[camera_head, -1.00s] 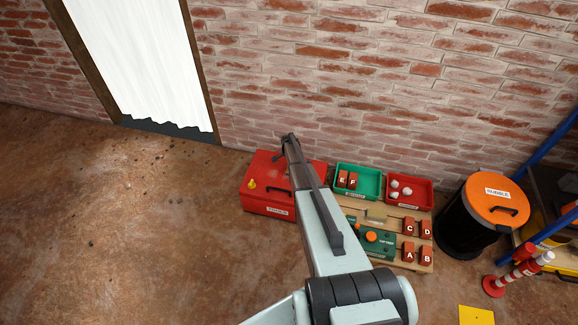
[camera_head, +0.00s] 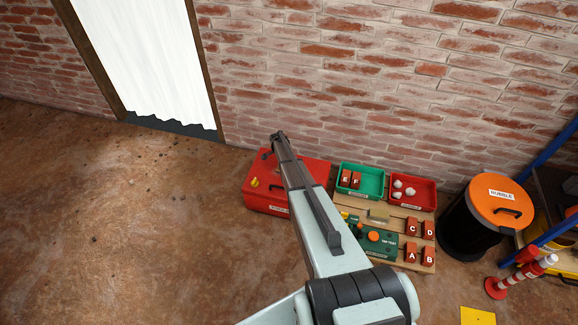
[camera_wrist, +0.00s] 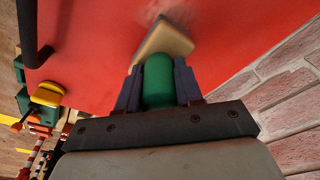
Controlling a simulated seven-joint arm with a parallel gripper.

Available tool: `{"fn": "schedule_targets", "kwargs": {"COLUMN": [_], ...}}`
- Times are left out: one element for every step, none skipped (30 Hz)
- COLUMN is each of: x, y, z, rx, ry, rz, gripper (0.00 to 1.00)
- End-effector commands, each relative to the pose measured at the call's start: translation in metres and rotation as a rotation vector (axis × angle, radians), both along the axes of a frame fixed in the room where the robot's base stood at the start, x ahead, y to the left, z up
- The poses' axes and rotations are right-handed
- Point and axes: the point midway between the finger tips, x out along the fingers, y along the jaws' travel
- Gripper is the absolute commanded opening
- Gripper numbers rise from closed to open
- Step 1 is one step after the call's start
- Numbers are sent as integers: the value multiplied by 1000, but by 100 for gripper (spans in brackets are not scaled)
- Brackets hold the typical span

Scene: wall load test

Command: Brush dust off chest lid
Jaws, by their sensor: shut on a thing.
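The red chest (camera_head: 262,203) stands on the floor against the brick wall, lid closed. In the wrist view its red lid (camera_wrist: 95,55) fills the upper part, with a dark handle (camera_wrist: 30,42) at the left. My gripper (camera_wrist: 158,88) is shut on the green handle of a brush (camera_wrist: 158,78). The brush's pale wooden head (camera_wrist: 163,42) is over the lid, by a greyish dusty smear (camera_wrist: 170,14). I cannot tell whether the bristles touch. In the head view my gripper (camera_head: 277,140) is above the chest's back part, and my arm hides the brush.
A wooden board with a green tray (camera_head: 372,193), a red tray (camera_head: 425,200) and lettered red blocks lies right of the chest. Farther right stand a black rubble bin with an orange lid (camera_head: 499,200) and a red-white post (camera_head: 525,273). The floor at left is open.

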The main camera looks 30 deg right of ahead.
Motion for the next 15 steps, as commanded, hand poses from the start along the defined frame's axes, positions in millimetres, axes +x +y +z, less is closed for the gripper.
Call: {"fn": "schedule_targets", "kwargs": {"x": [4, 6, 9, 10, 12, 15, 17, 19, 21, 23, 25, 28, 29, 31, 34], "y": [3, 5, 8, 10, 12, 14, 17, 18, 21, 23, 24, 27, 29, 31, 33], "z": [-1, 0, 0, -1, -1, -1, -1, -1, -1, 0, -1, -1, -1, -1, 0], "rx": [0, 0, 0, 0, 0, 0, 0, 0, 0, 0, 0, 0, 0, 0, 0], "ry": [0, 0, 0, 0, 0, 0, 0, 1, 1, 1, 1, 1, 1, 1, 0], "rz": [1, 1, 1, 1, 1, 1, 1, 1, 1, 1, 1, 1, 1, 1, 1], "gripper": [11, 11, 11, 11, 11, 11, 11, 11, 11, 11, 11, 11, 11, 11, 11]}}
